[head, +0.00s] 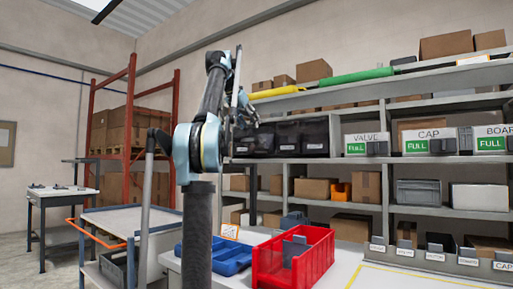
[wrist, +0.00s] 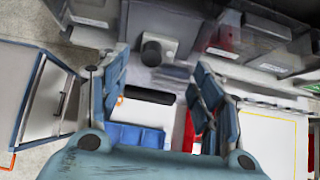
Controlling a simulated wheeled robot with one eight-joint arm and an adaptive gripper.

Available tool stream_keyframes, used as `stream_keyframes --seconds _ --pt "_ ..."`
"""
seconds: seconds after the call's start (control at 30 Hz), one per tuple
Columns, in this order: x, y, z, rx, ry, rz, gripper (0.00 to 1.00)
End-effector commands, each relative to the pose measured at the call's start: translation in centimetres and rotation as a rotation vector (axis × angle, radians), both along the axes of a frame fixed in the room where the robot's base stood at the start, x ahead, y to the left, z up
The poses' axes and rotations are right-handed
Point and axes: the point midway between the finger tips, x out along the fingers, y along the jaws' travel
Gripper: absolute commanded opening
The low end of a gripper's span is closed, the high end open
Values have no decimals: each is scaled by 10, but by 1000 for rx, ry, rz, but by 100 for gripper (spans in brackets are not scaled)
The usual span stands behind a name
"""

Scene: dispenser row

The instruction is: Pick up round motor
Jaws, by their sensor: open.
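I cannot make out a round motor for certain in either view. A row of small labelled bins (head: 467,260) runs along the back right of the white table, and their contents are hidden or too small to tell. My gripper (head: 241,108) is raised high above the table in the head view, apart from everything. In the wrist view my gripper (wrist: 158,75) has its two blue fingers wide apart, with nothing between them. The table lies well below them.
A red bin (head: 272,266) with a grey piece inside and a blue tray (head: 232,262) stand on the table. Shelves behind hold signed dispensers (head: 430,140), black crates (head: 252,141) and boxes. A cart (head: 130,222) stands left. The table right of the red bin (head: 390,278) is clear.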

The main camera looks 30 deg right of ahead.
Motion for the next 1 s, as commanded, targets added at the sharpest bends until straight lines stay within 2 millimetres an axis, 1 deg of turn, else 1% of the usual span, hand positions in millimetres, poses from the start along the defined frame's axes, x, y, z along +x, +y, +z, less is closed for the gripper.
stream_keyframes --seconds 0.1,0.3,0.57,0.8,1.0 --pt "5 -13 -14 0 0 -1 60" --pt "13 -31 -33 0 -1 -1 60" --pt "18 -40 -44 0 0 0 60" --pt "29 -61 -66 1 0 -1 60" --pt "33 -69 -75 1 -1 0 60"
